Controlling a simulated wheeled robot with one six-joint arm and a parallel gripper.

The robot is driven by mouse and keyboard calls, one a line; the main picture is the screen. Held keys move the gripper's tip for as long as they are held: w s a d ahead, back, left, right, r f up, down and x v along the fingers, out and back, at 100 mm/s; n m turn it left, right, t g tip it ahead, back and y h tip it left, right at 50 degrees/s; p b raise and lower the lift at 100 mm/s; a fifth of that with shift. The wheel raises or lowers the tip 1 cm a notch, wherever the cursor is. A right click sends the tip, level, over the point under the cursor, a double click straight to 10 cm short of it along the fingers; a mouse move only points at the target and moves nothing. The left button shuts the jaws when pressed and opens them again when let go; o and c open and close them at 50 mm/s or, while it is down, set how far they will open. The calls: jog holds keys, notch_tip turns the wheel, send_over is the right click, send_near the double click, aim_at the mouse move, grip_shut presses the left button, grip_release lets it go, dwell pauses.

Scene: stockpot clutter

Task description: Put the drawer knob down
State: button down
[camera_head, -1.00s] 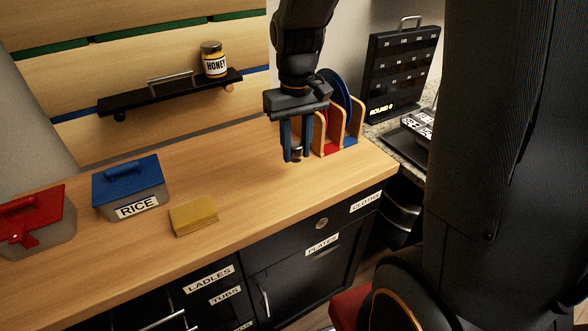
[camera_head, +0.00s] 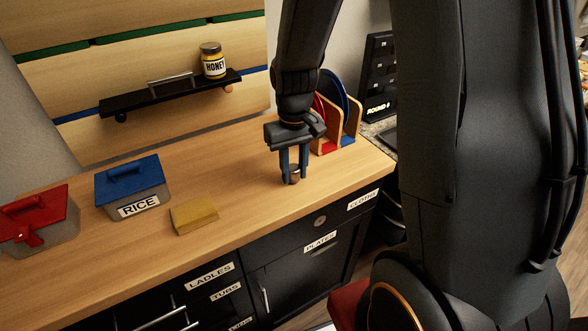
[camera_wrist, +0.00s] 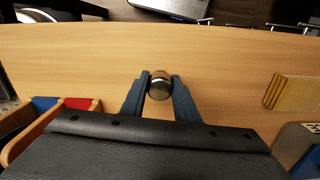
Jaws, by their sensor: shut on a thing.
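The drawer knob (camera_head: 294,174) is a small, round, metallic piece between the blue fingers of my gripper (camera_head: 293,173). In the wrist view the knob (camera_wrist: 160,86) sits between the two fingertips of my gripper (camera_wrist: 160,88), which are shut on its sides. The gripper points down over the right part of the wooden counter (camera_head: 245,160). The knob is low, at or just above the counter surface; I cannot tell whether it touches.
A yellow block (camera_head: 194,214) lies left of my gripper. The RICE box (camera_head: 133,188) and a red-lidded box (camera_head: 40,222) stand further left. A plate rack (camera_head: 350,128) is close behind. The counter around the knob is clear.

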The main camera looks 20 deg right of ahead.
aim_at(294, 167)
jog(key=shift+f, duration=0.4)
jog(key=c, duration=1.4)
grip_release()
notch_tip(294, 167, up, 12)
jog(key=b, duration=0.3)
jog(key=shift+m+t, duration=0.5)
jog(key=shift+t, duration=0.3)
jog(key=s+f, duration=0.7)
jog(key=s, duration=0.1)
jog(key=shift+s+f, duration=0.4)
jog(key=shift+f, duration=0.3)
